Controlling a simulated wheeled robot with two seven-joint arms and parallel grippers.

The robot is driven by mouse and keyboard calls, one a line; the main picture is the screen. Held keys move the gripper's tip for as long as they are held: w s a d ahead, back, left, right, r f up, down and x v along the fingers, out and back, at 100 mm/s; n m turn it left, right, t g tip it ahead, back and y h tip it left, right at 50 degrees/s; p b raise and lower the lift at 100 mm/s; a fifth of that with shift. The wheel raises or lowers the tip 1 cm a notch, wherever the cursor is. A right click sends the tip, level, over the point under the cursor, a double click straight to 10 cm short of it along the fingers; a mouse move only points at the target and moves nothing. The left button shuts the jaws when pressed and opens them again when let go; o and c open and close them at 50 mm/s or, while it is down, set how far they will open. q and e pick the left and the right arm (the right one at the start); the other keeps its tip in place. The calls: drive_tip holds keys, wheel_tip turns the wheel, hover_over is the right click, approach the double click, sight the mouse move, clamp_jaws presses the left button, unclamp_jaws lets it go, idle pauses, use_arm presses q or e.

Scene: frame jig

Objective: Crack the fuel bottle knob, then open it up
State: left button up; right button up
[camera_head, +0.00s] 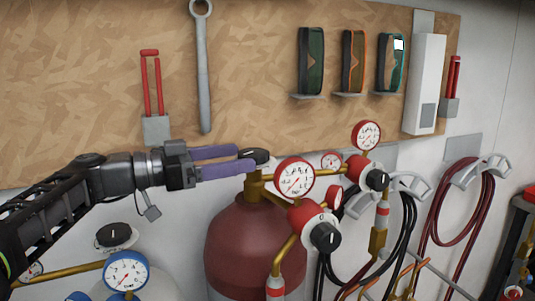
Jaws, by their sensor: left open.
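The dark red bottle (250,240) stands at the lower middle, with a brass valve and a black knob (260,155) on top. My left gripper (246,159) reaches in from the left at knob height. Its two purple fingers are open, with their tips at the left side of the knob. The knob partly shows beyond the upper fingertip, and the lower finger passes in front of its lower left. I cannot tell whether the fingers touch it. My right gripper is not in view.
Red gauges (294,177) and a black regulator knob (326,236) stand close right of the bottle valve. A pale bottle with a blue gauge (127,272) and black knob (112,235) is at lower left. Hoses (460,205) hang at right. Tools hang on the wooden board (250,60) behind.

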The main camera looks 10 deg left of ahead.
sight(268, 153)
use_arm(q)
drive_tip(key=p+x, duration=0.2)
drive_tip(key=x, duration=0.4)
drive_tip(key=shift+w+d+r, duration=0.15)
drive_tip(key=shift+w+d, duration=0.1)
drive_tip(key=shift+d, duration=0.1)
drive_tip(key=shift+w+d, duration=0.25)
drive_tip(key=shift+d, duration=0.05)
drive_tip(key=shift+c, duration=0.2)
